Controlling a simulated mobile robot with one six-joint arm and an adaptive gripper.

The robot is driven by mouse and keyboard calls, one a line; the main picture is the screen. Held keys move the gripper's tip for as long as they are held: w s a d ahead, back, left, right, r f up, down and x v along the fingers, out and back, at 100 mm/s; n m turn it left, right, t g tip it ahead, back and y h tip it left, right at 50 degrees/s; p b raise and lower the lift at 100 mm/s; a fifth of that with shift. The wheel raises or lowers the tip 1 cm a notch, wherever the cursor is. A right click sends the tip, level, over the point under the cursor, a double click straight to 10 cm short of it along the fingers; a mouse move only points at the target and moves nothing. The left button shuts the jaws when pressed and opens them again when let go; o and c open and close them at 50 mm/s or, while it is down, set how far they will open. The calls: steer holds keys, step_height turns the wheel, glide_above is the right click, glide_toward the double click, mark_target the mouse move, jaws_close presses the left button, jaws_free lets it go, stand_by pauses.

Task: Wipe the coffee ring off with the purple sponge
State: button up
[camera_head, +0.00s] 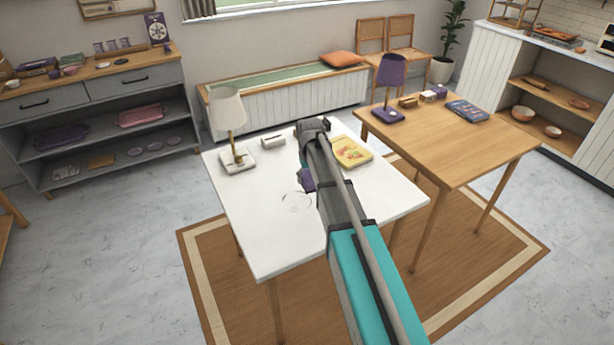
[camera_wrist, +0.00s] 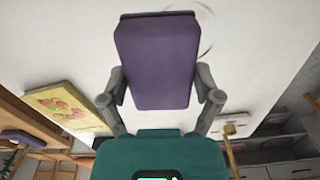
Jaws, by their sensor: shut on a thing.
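My gripper (camera_wrist: 159,85) is shut on the purple sponge (camera_wrist: 157,55), with a finger on each side of it. In the head view the sponge (camera_head: 307,180) shows partly from behind my arm, at or just above the white table (camera_head: 255,235). The coffee ring (camera_head: 296,201) is a faint, broken dark circle on the tabletop, just in front of and left of the sponge. I cannot tell whether the sponge touches the table.
On the white table stand a white lamp (camera_head: 230,115), a small pale block (camera_head: 273,140) and a yellow book with a fruit picture (camera_head: 352,151). The front left of the tabletop is clear. A wooden table (camera_head: 460,150) with a purple lamp (camera_head: 391,80) stands at the right.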

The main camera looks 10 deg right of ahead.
mark_target(307, 172)
steer(key=w, duration=0.1)
steer(key=w+f, duration=0.1)
steer(key=w, duration=0.1)
steer(key=w+b, duration=0.1)
steer(key=shift+w+d+f, duration=0.1)
steer(key=shift+w+f, duration=0.2)
steer(key=shift+w, duration=0.05)
steer(key=shift+f, duration=0.15)
